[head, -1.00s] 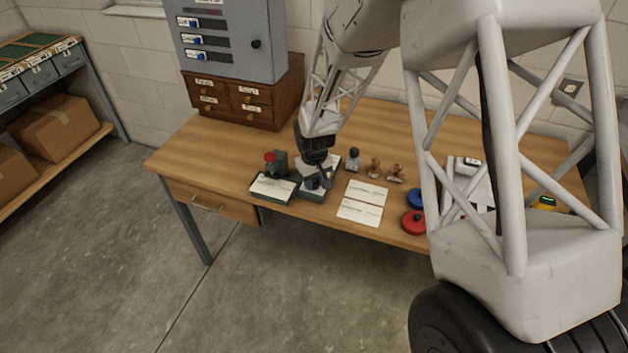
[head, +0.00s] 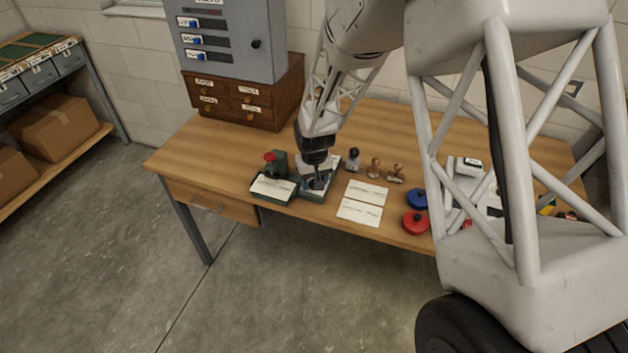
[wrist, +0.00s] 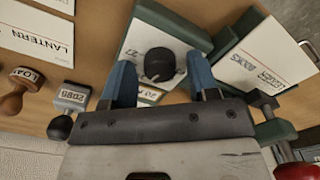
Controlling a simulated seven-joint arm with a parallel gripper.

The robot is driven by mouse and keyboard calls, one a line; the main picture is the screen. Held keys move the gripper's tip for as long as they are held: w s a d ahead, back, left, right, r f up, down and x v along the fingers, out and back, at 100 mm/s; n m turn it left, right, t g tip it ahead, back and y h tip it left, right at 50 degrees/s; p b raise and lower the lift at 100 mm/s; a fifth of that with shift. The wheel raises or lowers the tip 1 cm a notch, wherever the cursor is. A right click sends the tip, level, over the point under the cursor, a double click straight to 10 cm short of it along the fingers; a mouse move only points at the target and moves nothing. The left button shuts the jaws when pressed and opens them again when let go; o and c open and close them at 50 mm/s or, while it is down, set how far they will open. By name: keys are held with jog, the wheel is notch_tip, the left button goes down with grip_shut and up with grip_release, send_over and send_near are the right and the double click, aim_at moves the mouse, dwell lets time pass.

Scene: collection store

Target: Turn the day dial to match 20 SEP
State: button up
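A black round knob (wrist: 160,65) stands up from a dark green tray-like device (wrist: 200,32) with a white plate, in the middle of the wrist view. I take the knob to be the day dial. A small window (wrist: 150,94) near it shows part of a marking, perhaps "20"; the rest is hidden. My gripper (wrist: 161,76) has blue fingers on either side of the knob, with gaps visible, so it is open. In the head view my gripper (head: 317,182) is low over the device (head: 313,196) near the table's front edge and hides the knob.
A second green device (head: 272,189) with a card and red knob stands close on the left. A wooden drawer box (head: 245,103) stands behind.

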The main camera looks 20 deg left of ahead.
jog(key=shift+r, duration=0.1)
dwell(0.3)
jog(key=shift+r, duration=3.75)
jog(key=shift+d+r, duration=0.2)
jog(key=s+d+r+m+t, duration=0.15)
jog(key=s+d+r, duration=0.25)
jog(key=d+r, duration=0.65)
jog(key=s+d+r+m, duration=0.25)
jog(key=d+r, duration=0.45)
jog(key=d, duration=0.7)
jog(key=s+d+r+m, duration=0.2)
jog(key=s+d+r, duration=0.1)
jog(key=s+d, duration=0.6)
jog(key=s+d+r+m+t, duration=0.1)
jog(key=s+d+r+m, duration=0.1)
jog(key=s+d, duration=0.7)
jog(key=s+r, duration=0.1)
jog(key=s, duration=0.4)
jog(key=shift+s+d+r, duration=0.15)
jog(key=shift+s+d, duration=0.05)
jog(key=shift+s, duration=0.1)
